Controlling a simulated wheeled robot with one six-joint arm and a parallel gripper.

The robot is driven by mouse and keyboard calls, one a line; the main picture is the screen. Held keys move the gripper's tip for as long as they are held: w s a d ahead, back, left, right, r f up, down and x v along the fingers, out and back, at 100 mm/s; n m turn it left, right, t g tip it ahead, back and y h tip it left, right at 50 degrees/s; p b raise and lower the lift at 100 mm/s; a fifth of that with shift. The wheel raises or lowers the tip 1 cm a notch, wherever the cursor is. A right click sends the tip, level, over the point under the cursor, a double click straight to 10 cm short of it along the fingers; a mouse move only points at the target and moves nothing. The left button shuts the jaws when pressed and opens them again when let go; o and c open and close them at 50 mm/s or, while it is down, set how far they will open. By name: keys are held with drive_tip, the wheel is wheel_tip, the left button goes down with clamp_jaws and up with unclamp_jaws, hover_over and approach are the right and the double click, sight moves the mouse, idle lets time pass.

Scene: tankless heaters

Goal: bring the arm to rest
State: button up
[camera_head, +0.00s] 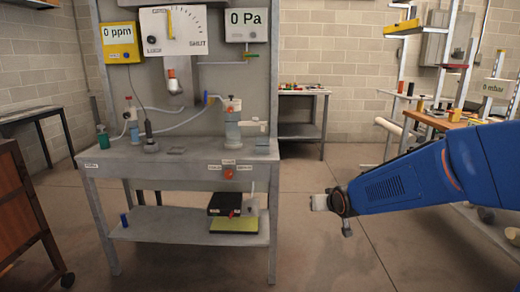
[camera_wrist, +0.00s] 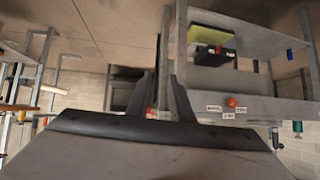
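My gripper (camera_head: 322,202) is at the end of my blue arm, which reaches in from the right in the head view. It hangs in free air over the floor, to the right of the grey workbench (camera_head: 190,178), and touches nothing that I can see. In the wrist view, which is upside down, the two dark fingers of my gripper (camera_wrist: 160,76) stand a little apart. Nothing shows held between them. The workbench also shows beyond the fingers in the wrist view (camera_wrist: 205,83).
A display panel marked 0 Pa (camera_head: 247,25) and a yellow meter (camera_head: 120,43) hang above the workbench. A wooden cabinet (camera_head: 22,215) stands at left. A back table (camera_head: 302,132) and a right-hand bench (camera_head: 437,121) stand farther off. The middle floor (camera_head: 330,260) is clear.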

drive_tip(key=s+d+g, duration=0.2)
drive_tip(key=s+d, duration=0.2)
drive_tip(key=s, duration=1.5)
drive_tip(key=s+d+r+g+h, duration=0.1)
drive_tip(key=s+d+g, duration=0.2)
drive_tip(key=s, duration=1.6)
drive_tip(key=shift+d+r+m+g, duration=0.2)
drive_tip(key=shift+d+m+g, duration=0.15)
drive_tip(key=shift+d, duration=0.35)
drive_tip(key=shift+s, duration=0.1)
